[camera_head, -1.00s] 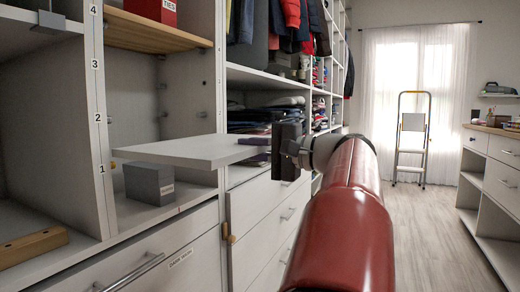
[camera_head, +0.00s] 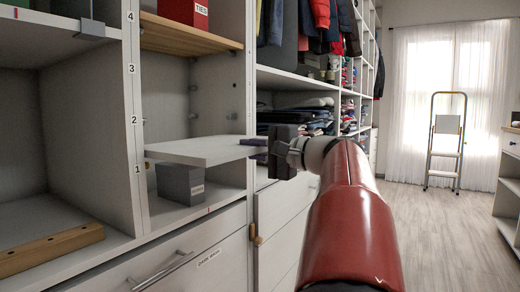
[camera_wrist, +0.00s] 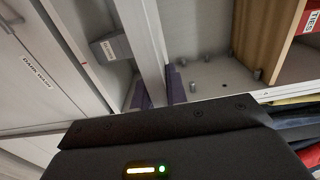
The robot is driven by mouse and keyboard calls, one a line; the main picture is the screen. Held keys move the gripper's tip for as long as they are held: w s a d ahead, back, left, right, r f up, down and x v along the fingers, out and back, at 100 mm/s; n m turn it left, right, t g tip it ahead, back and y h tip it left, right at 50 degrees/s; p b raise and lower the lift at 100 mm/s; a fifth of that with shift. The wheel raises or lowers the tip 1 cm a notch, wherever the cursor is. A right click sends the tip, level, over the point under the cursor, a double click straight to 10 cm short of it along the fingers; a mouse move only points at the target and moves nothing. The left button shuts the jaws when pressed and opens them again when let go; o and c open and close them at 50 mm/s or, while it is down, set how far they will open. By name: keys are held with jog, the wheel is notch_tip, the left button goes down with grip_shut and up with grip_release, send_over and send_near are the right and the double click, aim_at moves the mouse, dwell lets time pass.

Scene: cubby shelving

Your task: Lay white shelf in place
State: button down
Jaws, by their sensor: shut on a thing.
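The white shelf (camera_head: 195,150) is a flat board, roughly level, inside the bay between number marks 1 and 2. Its left end is close to the numbered upright (camera_head: 137,110); I cannot tell whether they touch. My gripper (camera_head: 256,142) is shut on the board's right side, with dark purple fingers on either side of it. In the wrist view the gripper's fingers (camera_wrist: 158,92) straddle the white shelf (camera_wrist: 152,45), seen along its edge. Shelf pegs (camera_wrist: 258,73) stick out of the bay wall. The pegs under the board are hidden.
A grey box (camera_head: 181,184) stands on the bay floor under the board. A wooden shelf (camera_head: 185,38) with a red TIES box (camera_head: 188,12) is above. Folded clothes (camera_head: 300,116) fill the bay to the right. A wooden bar (camera_head: 50,250) lies at left.

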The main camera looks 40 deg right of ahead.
aim_at(197, 140)
jog(key=shift+p+x, duration=1.5)
jog(key=shift+x, duration=6.95)
jog(key=shift+f+b, duration=0.5)
jog(key=shift+b, duration=0.2)
jog(key=c, duration=1.4)
grip_release()
jog(key=shift+o, duration=0.4)
jog(key=shift+f, duration=0.2)
jog(key=v, duration=0.8)
jog(key=shift+a+r, duration=0.1)
jog(key=shift+r, duration=0.05)
